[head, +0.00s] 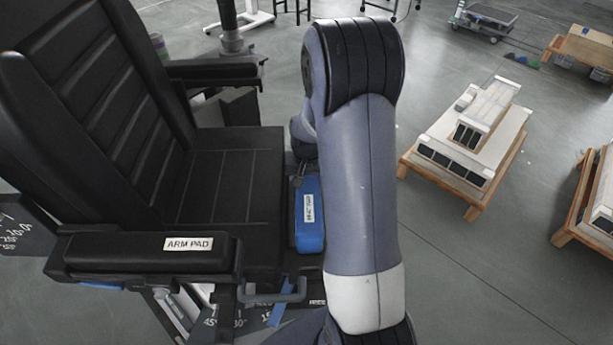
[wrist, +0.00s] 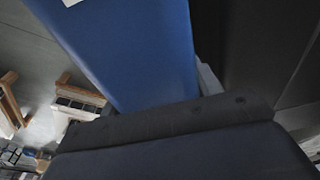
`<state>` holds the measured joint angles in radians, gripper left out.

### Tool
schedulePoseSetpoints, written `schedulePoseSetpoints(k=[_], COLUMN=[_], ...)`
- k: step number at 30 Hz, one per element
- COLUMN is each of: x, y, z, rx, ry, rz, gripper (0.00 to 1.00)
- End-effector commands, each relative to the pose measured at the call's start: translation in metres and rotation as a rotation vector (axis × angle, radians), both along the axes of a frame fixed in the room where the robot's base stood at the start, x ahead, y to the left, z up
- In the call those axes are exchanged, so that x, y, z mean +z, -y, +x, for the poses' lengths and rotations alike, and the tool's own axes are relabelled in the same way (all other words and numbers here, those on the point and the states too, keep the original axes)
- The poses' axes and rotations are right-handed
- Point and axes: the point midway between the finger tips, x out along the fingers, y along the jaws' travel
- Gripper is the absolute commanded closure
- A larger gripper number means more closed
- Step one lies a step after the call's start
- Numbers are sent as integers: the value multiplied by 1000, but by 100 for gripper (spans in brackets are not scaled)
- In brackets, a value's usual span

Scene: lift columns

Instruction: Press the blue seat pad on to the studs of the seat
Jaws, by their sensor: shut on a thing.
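The black seat (head: 225,185) fills the left of the head view, with its backrest (head: 85,95) and two armrests. The blue seat pad (head: 310,232) is upright at the seat's right edge, with a white label too small to read. The pad also fills the upper middle of the wrist view (wrist: 140,45). My gripper (wrist: 170,122) shows as a dark bar across the pad's lower end and is shut on it. In the head view my arm hides most of my gripper and part of the pad. The studs are not visible, so I cannot tell whether the pad touches them.
The near armrest (head: 150,252) carries an ARM PAD label; the far armrest (head: 212,70) is behind. A grey handle (head: 275,296) is below the seat. A wooden pallet with boxes (head: 465,145) stands at right, with open floor (head: 450,260) in front.

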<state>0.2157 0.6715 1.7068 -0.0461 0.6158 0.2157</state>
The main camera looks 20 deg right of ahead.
Motion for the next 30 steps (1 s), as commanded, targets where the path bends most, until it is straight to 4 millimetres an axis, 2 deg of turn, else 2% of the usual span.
schedulePoseSetpoints(k=[6, 16, 30], x=[-24, -21, -30], y=[0, 0, -1], z=[0, 0, -2], rx=[0, 0, 0], ry=[0, 2, 2], rz=[0, -1, -1], gripper=[81, 81, 81])
